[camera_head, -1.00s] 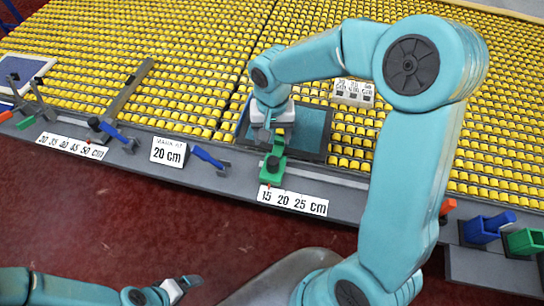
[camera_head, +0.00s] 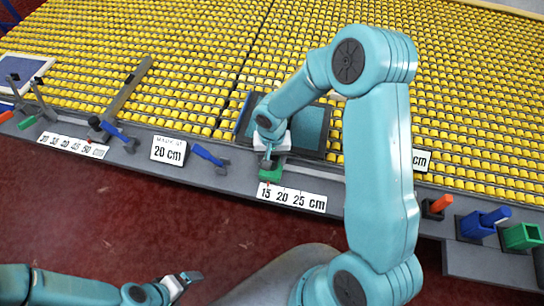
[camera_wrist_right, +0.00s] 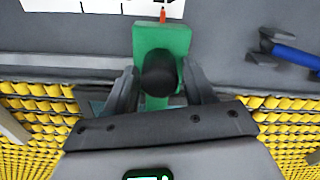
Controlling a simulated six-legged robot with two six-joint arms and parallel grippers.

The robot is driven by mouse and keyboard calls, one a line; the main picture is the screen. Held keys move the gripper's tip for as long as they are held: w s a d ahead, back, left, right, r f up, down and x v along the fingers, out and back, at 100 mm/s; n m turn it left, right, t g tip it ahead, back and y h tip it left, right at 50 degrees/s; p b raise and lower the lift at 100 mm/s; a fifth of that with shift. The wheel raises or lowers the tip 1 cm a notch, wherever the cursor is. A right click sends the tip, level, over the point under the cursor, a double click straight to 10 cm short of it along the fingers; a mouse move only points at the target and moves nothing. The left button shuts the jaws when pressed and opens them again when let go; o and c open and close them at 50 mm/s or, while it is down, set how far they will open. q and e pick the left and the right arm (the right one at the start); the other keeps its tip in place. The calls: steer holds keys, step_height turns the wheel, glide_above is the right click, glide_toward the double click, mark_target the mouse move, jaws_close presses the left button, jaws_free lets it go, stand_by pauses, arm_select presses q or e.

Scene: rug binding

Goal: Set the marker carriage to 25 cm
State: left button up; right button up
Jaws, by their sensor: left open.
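The marker carriage is a green block (camera_head: 270,174) with a black knob, on the grey front rail. Its red pointer (camera_wrist_right: 163,15) stands at about the 15 mark of the 15-20-25 cm scale card (camera_head: 291,197). The card is partly cut off in the right wrist view (camera_wrist_right: 105,6). My right gripper (camera_wrist_right: 162,78) is over the carriage, its fingers on either side of the black knob (camera_wrist_right: 159,73), with small gaps showing between fingers and knob. My left gripper (camera_head: 190,278) is open and empty over the red floor, low in the head view.
A dark tray with a teal pad (camera_head: 312,125) lies behind the carriage. A blue-handled lever (camera_head: 209,155) is left of it, beside a 20 cm card (camera_head: 168,150). Another scale card (camera_head: 73,144) is further left. Blue (camera_head: 476,226) and green (camera_head: 522,236) holders stand at the right.

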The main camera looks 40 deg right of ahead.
jaws_close()
steer(key=shift+d, duration=0.1)
steer(key=shift+s+d+f+b, duration=0.1)
steer(key=shift+s+d+b, duration=0.15)
steer(key=shift+b, duration=0.15)
steer(key=s+d+b, duration=0.2)
steer(key=s, duration=0.1)
steer(key=s+d+b, duration=0.2)
steer(key=s+d, duration=0.1)
steer(key=shift+s+d, duration=0.15)
steer(key=shift+d, duration=0.05)
steer(key=shift+s+d, duration=0.35)
steer(key=shift+s, duration=0.1)
steer(key=shift+r, duration=0.2)
